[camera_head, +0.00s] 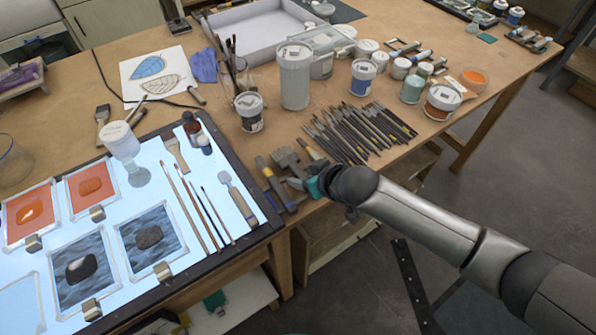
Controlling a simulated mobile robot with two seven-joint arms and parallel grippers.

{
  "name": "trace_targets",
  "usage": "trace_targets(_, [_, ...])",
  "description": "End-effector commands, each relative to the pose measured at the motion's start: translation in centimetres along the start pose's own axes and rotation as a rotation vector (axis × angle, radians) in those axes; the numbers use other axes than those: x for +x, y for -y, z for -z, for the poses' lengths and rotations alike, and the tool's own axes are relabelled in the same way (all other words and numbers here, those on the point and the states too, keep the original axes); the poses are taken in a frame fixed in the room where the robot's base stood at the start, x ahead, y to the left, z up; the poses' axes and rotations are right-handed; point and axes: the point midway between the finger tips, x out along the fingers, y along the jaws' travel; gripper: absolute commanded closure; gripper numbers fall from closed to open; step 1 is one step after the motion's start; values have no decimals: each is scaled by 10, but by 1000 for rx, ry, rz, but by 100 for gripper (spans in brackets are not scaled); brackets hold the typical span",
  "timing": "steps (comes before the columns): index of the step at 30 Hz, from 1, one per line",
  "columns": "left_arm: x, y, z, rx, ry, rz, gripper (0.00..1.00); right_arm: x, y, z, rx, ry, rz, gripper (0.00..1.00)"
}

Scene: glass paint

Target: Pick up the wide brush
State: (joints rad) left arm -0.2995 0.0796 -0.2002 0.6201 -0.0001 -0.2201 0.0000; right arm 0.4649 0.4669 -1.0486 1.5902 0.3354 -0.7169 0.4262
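My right arm comes in from the right, and its gripper (304,184) is low over the table's front edge. A wide brush with a broad grey head (286,158) lies just behind the fingers, and its lower part is hidden by or close to the gripper. I cannot tell whether the fingers touch it or how far apart they are. A wide flat brush with pale bristles (177,155) lies on the light panel. My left gripper is out of view.
Many thin dark tools (358,132) lie fanned out behind the gripper. A tall white tub (294,76) and a small jar (249,112) stand farther back. The lit panel (150,190) with glass pieces, brushes and a scraper is at the left.

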Motion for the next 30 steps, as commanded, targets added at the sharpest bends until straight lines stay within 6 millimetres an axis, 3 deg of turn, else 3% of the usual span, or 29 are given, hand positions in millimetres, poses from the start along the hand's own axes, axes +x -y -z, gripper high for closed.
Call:
trace_targets(2, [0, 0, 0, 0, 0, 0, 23, 0, 0, 0, 0, 0, 0, 51])
trace_targets(15, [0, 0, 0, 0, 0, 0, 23, 0, 0, 0, 0, 1, 0, 100])
trace_targets(30, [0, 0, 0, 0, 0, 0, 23, 0, 0, 0, 0, 0, 0, 100])
